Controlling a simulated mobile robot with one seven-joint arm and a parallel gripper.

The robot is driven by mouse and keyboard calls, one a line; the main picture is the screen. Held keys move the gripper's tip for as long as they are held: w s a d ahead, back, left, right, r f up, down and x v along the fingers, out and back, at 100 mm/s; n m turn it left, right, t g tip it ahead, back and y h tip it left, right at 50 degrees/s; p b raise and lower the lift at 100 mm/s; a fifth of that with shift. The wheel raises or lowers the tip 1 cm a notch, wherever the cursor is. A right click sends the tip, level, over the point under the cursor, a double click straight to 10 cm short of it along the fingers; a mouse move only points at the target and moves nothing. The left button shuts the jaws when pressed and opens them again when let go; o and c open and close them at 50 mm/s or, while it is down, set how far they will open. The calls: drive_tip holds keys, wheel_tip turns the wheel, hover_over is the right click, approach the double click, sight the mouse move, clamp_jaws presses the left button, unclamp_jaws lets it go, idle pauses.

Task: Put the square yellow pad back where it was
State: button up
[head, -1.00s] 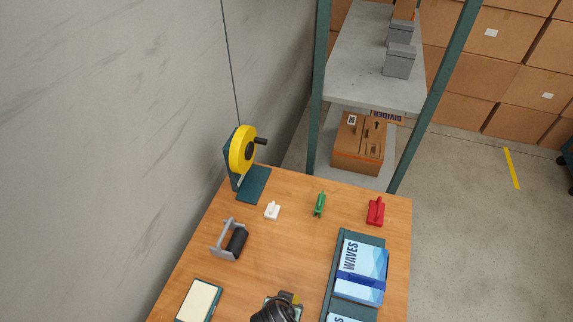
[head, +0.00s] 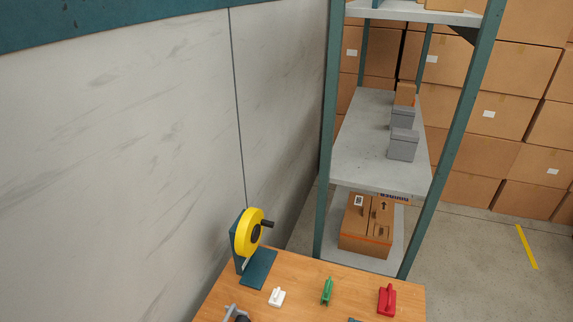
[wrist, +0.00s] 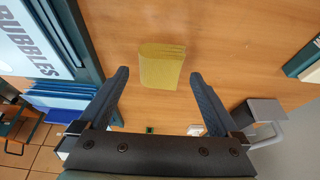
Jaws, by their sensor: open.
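The square yellow pad (wrist: 161,66) lies flat on the wooden table in the wrist view, beyond and between my fingertips. My gripper (wrist: 158,78) is open, with one dark finger on each side of the pad's near part in the picture. The fingers look apart from the pad, and nothing is held. I cannot tell how high the gripper is above the table. The head view does not show the pad or my gripper.
A shelf rack (head: 375,150) stands behind. In the wrist view, a blue-and-white pack (wrist: 35,40) lies left and a grey holder (wrist: 262,115) right.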

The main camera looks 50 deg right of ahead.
drive_tip(key=v, duration=1.2)
drive_tip(key=w+a+r+n+t, duration=0.1)
drive_tip(key=w+r+n+t, duration=0.2)
drive_tip(key=w+r+t, duration=0.85)
drive_tip(key=w+a+r+n+t, duration=0.15)
drive_tip(key=w+r, duration=0.25)
drive_tip(key=r, duration=0.5)
drive_tip(key=w+a+r+n, duration=0.1)
drive_tip(key=w+a+r, duration=0.1)
drive_tip(key=w+r, duration=0.5)
drive_tip(key=w+a+r+n+t, duration=0.1)
drive_tip(key=w+a+r+n, duration=0.1)
drive_tip(key=r, duration=1)
drive_tip(key=s+a+r+n+t+y, duration=0.1)
drive_tip(key=s+a+r+n+t, duration=0.1)
drive_tip(key=r, duration=0.8)
drive_tip(key=s+a+r+n+t+y, duration=0.1)
drive_tip(key=s+a+r+t, duration=0.3)
drive_tip(key=r, duration=0.7)
drive_tip(key=s+a+r+n+t+y, duration=0.2)
drive_tip(key=s+r+t, duration=0.3)
drive_tip(key=r, duration=0.5)
drive_tip(key=shift+s+a+r+n+t, duration=0.15)
drive_tip(key=shift+s+a+n+t, duration=0.25)
drive_tip(key=shift+s+a, duration=0.35)
drive_tip(key=shift+d, duration=0.1)
